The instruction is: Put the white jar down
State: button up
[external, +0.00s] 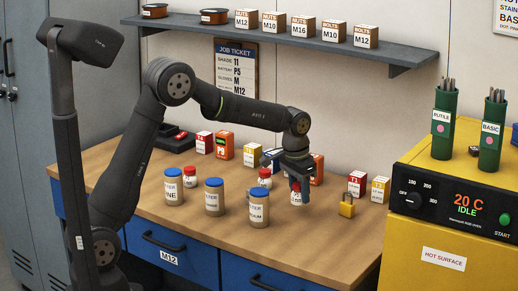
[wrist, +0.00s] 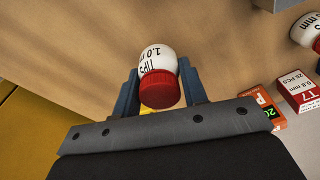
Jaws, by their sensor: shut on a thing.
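The white jar (wrist: 157,60) has a red lid (wrist: 160,89) and a label reading TIPS 1.0 mm. In the wrist view it sits between the two blue fingers of my gripper (wrist: 160,92), which is shut on it. In the external view my gripper (external: 296,182) points down over the bench, with the held jar (external: 296,198) partly hidden by the fingers. I cannot tell whether the jar's base touches the bench. Two similar red-lidded jars stand on the bench, one at the left (external: 189,178) and one near the gripper (external: 265,178).
Several brown-filled jars (external: 214,198) with blue lids stand to the left on the wooden bench (external: 310,250). A yellow padlock (external: 347,206) stands close right of my gripper. Small boxes (external: 380,189) line the back. The bench's front right is clear; a yellow oven (external: 430,230) stands beyond it.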

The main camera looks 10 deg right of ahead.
jog(key=s+r, duration=0.5)
jog(key=s, duration=0.4)
jog(key=w+d, duration=0.3)
jog(key=w, duration=0.9)
jog(key=shift+m, duration=0.4)
jog(key=w+f, duration=0.1)
jog(key=w, duration=0.2)
jog(key=w+a+f, duration=0.1)
jog(key=w+f, duration=0.1)
jog(key=w, duration=0.2)
jog(key=w+f, duration=0.2)
jog(key=w, duration=0.2)
jog(key=shift+a+f, duration=0.2)
jog(key=shift+f, duration=0.05)
jog(key=shift+w+a+f, duration=0.1)
jog(key=shift+w+f, duration=0.25)
jog(key=shift+w, duration=0.05)
jog(key=shift+f, duration=1.85)
jog(key=shift+f, duration=0.15)
jog(key=o, duration=1)
